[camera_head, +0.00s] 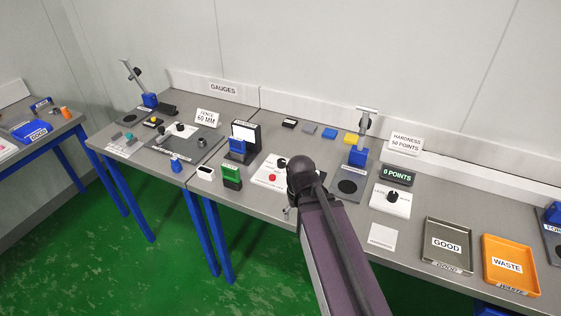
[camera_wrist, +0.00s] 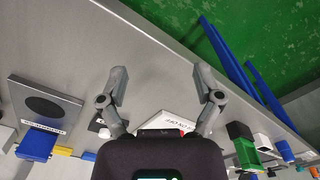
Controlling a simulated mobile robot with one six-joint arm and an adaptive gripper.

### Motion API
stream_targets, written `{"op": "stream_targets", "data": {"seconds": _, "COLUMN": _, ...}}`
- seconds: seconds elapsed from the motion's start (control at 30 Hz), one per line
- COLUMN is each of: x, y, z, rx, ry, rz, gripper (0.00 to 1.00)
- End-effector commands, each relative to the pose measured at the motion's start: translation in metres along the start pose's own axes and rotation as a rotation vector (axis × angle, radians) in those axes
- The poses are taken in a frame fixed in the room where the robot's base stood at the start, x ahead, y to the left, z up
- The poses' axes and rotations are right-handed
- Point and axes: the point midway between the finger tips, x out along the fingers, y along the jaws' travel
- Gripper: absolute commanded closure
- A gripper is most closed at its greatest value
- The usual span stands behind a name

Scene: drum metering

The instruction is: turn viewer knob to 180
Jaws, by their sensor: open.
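An upright black-framed white panel (camera_head: 246,131) with a blue block (camera_head: 237,146) in front may be the viewer; its label is too small to read. A black knob (camera_head: 282,162) stands on a white plate (camera_head: 262,170) with a red button, just left of my arm. Another black knob (camera_head: 392,196) stands on a white plate before the "0 POINTS" display. I cannot tell which knob is the viewer's. My gripper (camera_wrist: 160,72) is open and empty above the grey bench in the wrist view; in the head view my arm mostly hides it. The white plate (camera_wrist: 175,122) shows partly beyond it.
A green block (camera_head: 231,176) and small white box (camera_head: 205,172) stand near the bench's front edge. A stand with a blue base (camera_head: 358,156) is right of my arm. The GOOD tray (camera_head: 433,262) and orange WASTE tray (camera_head: 484,278) lie further right.

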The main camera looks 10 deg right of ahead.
Motion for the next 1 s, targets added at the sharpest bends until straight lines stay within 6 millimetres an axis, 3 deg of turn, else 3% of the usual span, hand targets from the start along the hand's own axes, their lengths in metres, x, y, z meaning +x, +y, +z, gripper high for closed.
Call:
{"op": "stream_targets", "data": {"seconds": 0.27, "x": -0.028, "y": 0.009, "z": -0.063, "rx": -0.251, "ry": 0.000, "rz": 0.000, "gripper": 0.16}}
{"op": "stream_targets", "data": {"seconds": 0.8, "x": -0.093, "y": 0.018, "z": -0.231, "rx": -1.052, "ry": 0.001, "rz": 0.000, "gripper": 0.16}}
{"op": "stream_targets", "data": {"seconds": 1.0, "x": -0.107, "y": 0.020, "z": -0.269, "rx": -1.257, "ry": 0.001, "rz": 0.000, "gripper": 0.16}}
